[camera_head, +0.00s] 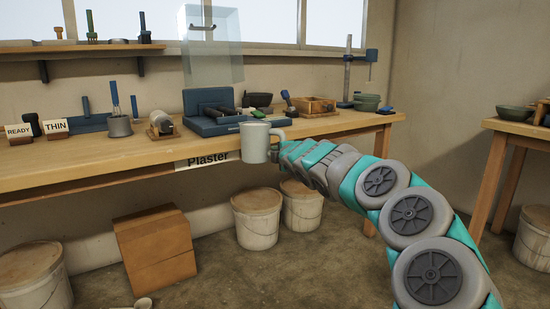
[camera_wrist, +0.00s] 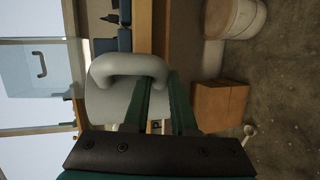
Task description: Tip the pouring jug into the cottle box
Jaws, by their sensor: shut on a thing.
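The pouring jug (camera_head: 256,144) is pale grey with a handle on its right side. It is upright in the head view, held in front of the bench edge and overlapping the bench top in the picture. My gripper (camera_head: 281,147) is shut on the jug's handle. In the wrist view the jug (camera_wrist: 112,104) appears sideways, with its handle between the two green fingers of my gripper (camera_wrist: 159,82). The jug's contents are hidden. A small open wooden box, likely the cottle box (camera_head: 312,107), stands on the bench to the right of and behind the jug.
Lidded buckets (camera_head: 257,219) and a wooden carton (camera_head: 155,245) stand on the floor. Another table (camera_head: 517,129) is at right.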

